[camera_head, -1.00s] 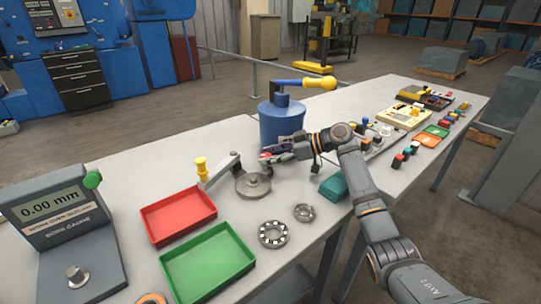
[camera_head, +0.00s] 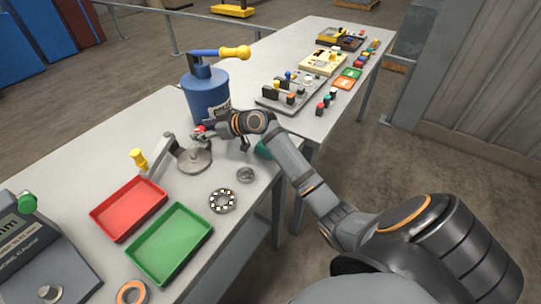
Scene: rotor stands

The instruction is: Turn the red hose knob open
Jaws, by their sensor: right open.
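The red knob (camera_head: 200,129) is small and sits low in front of the blue canister (camera_head: 207,97). The canister has a blue lever with a yellow grip (camera_head: 235,53) on top. My right gripper (camera_head: 203,134) reaches in from the right with its fingertips at the red knob. It is open; the fingers partly hide the knob, and I cannot tell whether they touch it. The hose is not clearly visible. My left gripper is not in view.
A grey disc stand with a yellow-handled arm (camera_head: 194,159) stands just in front of the gripper. Red (camera_head: 129,207) and green (camera_head: 170,243) trays, a bearing (camera_head: 222,201) and a gauge (camera_head: 40,255) lie nearer. A switch panel (camera_head: 291,92) is right of the canister.

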